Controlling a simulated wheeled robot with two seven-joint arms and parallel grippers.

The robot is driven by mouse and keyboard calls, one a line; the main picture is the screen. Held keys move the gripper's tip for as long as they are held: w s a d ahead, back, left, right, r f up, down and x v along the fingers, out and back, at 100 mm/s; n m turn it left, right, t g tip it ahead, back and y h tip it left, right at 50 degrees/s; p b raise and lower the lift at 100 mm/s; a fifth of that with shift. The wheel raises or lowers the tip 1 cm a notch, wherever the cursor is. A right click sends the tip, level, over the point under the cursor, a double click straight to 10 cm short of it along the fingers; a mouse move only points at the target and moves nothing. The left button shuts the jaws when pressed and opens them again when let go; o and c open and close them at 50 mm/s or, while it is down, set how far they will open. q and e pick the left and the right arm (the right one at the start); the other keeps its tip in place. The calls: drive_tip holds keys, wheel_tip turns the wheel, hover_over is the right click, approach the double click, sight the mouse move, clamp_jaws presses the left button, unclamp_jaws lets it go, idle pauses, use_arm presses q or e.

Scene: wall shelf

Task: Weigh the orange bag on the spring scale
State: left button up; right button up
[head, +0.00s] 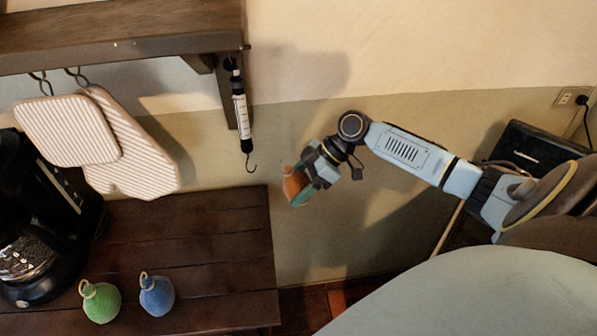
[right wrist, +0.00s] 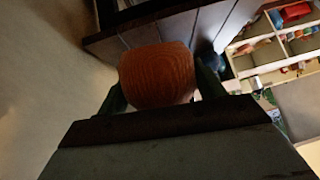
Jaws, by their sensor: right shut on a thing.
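The orange bag (head: 293,186) is held in the air by my right gripper (head: 301,185), right of the wooden counter's edge. In the right wrist view the orange bag (right wrist: 157,75) sits between the two fingers. A small loop shows faintly at its top in the head view. The spring scale (head: 240,105) hangs from the shelf's right end, with a white marked body and a dark hook (head: 251,163) at its lower end. The hook is empty. The bag is a little right of and below the hook, apart from it. My left gripper is not in view.
A green bag (head: 101,301) and a blue bag (head: 157,295) stand on the wooden counter (head: 200,245). A black coffee maker (head: 40,225) stands at left. Striped pot holders (head: 68,131) hang from hooks under the shelf (head: 120,35). The wall space around the scale's hook is clear.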

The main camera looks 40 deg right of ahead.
drive_tip(key=shift+d+r, duration=0.2)
drive_tip(key=shift+d, duration=0.05)
drive_tip(key=shift+r, duration=0.1)
drive_tip(key=shift+w+a, duration=0.6)
drive_tip(key=shift+a, duration=0.3)
drive_tip(key=shift+w+a, duration=0.55)
drive_tip(key=shift+a, duration=0.35)
drive_tip(key=shift+w+a, duration=0.1)
drive_tip(key=shift+a, duration=0.05)
drive_tip(key=shift+w+a, duration=0.2)
drive_tip(key=shift+a, duration=0.1)
drive_tip(key=shift+w+a+f, duration=0.2)
drive_tip(key=shift+w+a, duration=0.1)
drive_tip(key=shift+a, duration=0.2)
drive_tip(key=shift+f, duration=0.1)
